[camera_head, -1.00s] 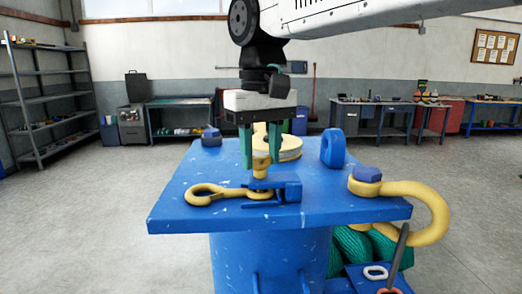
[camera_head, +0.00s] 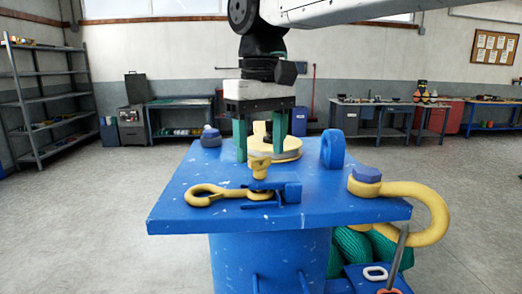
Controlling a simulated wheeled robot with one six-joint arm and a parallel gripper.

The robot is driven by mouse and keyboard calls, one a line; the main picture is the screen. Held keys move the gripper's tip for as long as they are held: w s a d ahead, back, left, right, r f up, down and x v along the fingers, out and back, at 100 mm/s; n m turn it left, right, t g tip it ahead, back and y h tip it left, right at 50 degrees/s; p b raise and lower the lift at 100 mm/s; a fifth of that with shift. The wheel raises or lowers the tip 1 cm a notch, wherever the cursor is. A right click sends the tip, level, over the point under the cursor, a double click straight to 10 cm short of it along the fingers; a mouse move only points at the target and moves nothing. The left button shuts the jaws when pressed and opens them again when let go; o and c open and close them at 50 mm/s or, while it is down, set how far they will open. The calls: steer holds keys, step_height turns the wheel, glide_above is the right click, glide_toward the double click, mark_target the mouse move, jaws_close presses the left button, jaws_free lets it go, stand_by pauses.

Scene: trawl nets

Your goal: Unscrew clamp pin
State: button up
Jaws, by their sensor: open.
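The clamp pin (camera_head: 260,167) is a yellow piece with a wing-shaped head, standing upright at the small blue clamp (camera_head: 290,190) on the blue table top. A yellow hook (camera_head: 207,192) lies at the clamp, its shank reaching into it. My gripper (camera_head: 260,158) points down with two green fingers spread apart. Its fingers show above and seemingly behind the pin head, not touching it as far as I can tell. It holds nothing that I can see.
Green netting (camera_head: 352,243) hangs below right. Open floor surrounds the stand.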

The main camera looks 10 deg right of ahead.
mark_target(262, 158)
step_height(262, 158, up, 6)
steer(key=shift+r, duration=0.1)
stand_by(0.4)
steer(key=s+d+f+m, duration=0.2)
steer(key=s+d+f, duration=0.25)
steer(key=d, duration=0.25)
steer(key=s+d+f+m, duration=0.1)
steer(key=s+d+f, duration=0.35)
steer(key=d, duration=0.25)
steer(key=s+d+f+m, duration=0.1)
steer(key=s+d+f, duration=0.1)
steer(key=f, duration=0.3)
steer(key=s+d+f+m+t, duration=0.1)
steer(key=s+d+f, duration=0.1)
steer(key=s+f, duration=0.2)
steer(key=s+d+f, duration=0.3)
steer(key=s+f, duration=0.1)
steer(key=f, duration=0.2)
steer(key=shift+m, duration=0.4)
